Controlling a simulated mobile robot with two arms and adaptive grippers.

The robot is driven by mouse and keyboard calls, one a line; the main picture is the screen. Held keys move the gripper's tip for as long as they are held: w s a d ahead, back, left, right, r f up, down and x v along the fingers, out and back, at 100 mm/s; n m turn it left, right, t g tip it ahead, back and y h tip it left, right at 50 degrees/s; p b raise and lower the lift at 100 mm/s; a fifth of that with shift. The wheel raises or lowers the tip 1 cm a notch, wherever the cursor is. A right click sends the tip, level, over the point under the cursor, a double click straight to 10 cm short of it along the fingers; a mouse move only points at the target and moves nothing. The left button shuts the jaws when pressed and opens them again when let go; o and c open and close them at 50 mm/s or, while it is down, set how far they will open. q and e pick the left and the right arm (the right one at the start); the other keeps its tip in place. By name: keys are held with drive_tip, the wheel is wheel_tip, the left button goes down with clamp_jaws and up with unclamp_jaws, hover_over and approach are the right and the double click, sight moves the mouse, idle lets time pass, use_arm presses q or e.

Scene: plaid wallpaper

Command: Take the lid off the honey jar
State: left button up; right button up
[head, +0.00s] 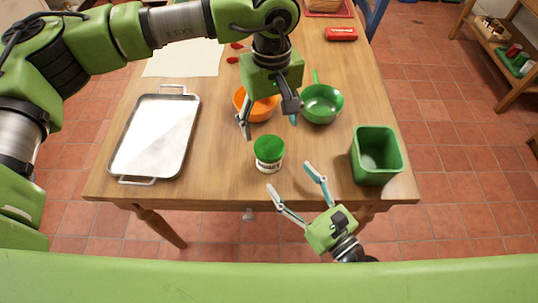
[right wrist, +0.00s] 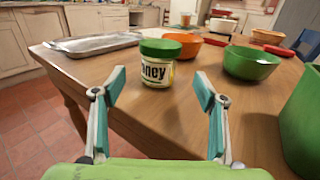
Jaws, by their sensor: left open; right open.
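The honey jar (head: 268,165) stands upright near the front edge of the wooden table. It is white with dark lettering, and its green lid (head: 268,148) sits on top. In the right wrist view the jar (right wrist: 156,74) and its lid (right wrist: 160,47) show beyond the fingers. My left gripper (head: 268,125) is open, pointing down above and behind the jar, not touching it. My right gripper (head: 296,178) is open and empty at the table's front edge, its fingertips pointing toward the jar but apart from it. It also shows in the right wrist view (right wrist: 160,90).
A metal tray (head: 190,112) lies at the left. An orange bowl (head: 240,101) and a green pan (head: 322,116) stand behind the jar. A green square bin (head: 361,168) stands at the right front corner. Bare wood surrounds the jar on both sides.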

sight(277, 162)
use_arm(q)
drive_tip(key=shift+w+a+f, duration=0.15)
drive_tip(key=shift+w, duration=0.05)
use_arm(e)
drive_tip(key=x, duration=0.9)
use_arm(q)
drive_tip(key=shift+w+a, duration=0.1)
use_arm(e)
drive_tip(key=shift+w+a, duration=0.35)
drive_tip(key=shift+w, duration=0.1)
